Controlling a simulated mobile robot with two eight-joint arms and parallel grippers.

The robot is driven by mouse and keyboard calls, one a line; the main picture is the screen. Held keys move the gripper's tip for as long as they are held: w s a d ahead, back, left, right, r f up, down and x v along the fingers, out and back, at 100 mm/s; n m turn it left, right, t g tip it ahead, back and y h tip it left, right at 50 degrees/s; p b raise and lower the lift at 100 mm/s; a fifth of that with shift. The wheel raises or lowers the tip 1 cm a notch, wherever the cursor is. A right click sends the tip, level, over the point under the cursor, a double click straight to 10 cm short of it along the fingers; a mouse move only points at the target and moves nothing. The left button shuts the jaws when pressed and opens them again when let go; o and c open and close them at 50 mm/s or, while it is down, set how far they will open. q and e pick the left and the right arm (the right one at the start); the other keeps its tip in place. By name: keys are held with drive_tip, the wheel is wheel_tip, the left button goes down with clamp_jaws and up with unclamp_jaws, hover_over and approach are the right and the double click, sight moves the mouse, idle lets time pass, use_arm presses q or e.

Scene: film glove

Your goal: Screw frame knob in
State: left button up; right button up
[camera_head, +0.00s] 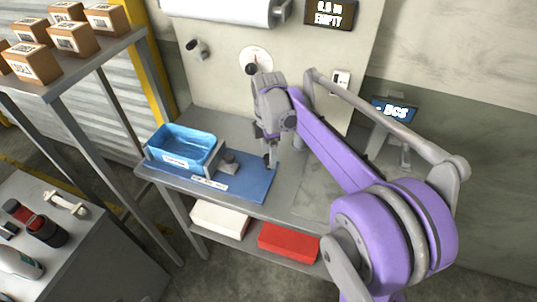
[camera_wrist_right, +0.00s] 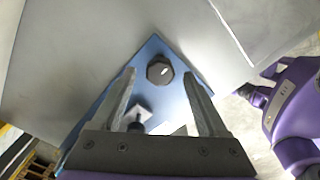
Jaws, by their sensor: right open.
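A dark faceted knob (camera_wrist_right: 159,70) with a pale mark on top shows in the right wrist view, near a corner of the blue mat (camera_wrist_right: 180,93). It lies between the lines of my right gripper's two fingers (camera_wrist_right: 162,82) and looks apart from both. In the head view my right gripper (camera_head: 270,157) points down over the right end of the blue mat (camera_head: 250,185), open and empty. I cannot make out the knob there. A small grey block with a post (camera_head: 228,161) stands on the mat, left of the gripper. My left gripper is not in view.
A blue bin (camera_head: 183,142) stands left of the block. A black knob on a white dial (camera_head: 256,59) is on the back panel. White (camera_head: 219,219) and red (camera_head: 288,242) boxes lie on the lower shelf. Cartons (camera_head: 32,62) fill the left shelf. The bench right of the mat looks clear.

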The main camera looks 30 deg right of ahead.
drive_tip(key=shift+f, duration=0.55)
clamp_jaws()
